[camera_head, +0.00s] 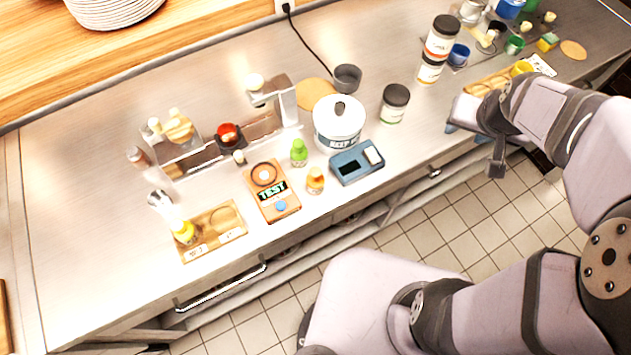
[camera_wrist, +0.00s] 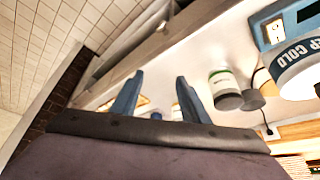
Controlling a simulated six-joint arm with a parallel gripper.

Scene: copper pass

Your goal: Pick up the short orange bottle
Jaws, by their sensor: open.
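The short orange bottle (camera_head: 315,182) stands upright near the front edge of the steel counter in the head view, between the orange scale reading TEST (camera_head: 281,208) and a blue device (camera_head: 356,163). A green bottle (camera_head: 299,153) stands just behind it. My gripper (camera_head: 453,127) is well to the right of the orange bottle, near the counter's front edge. In the wrist view its two blue fingers (camera_wrist: 155,97) are apart with nothing held between them. The orange bottle does not show in the wrist view.
A white KEEP COLD pot (camera_head: 338,128) stands behind the blue device. Stacked jars (camera_head: 437,50) are farther back.

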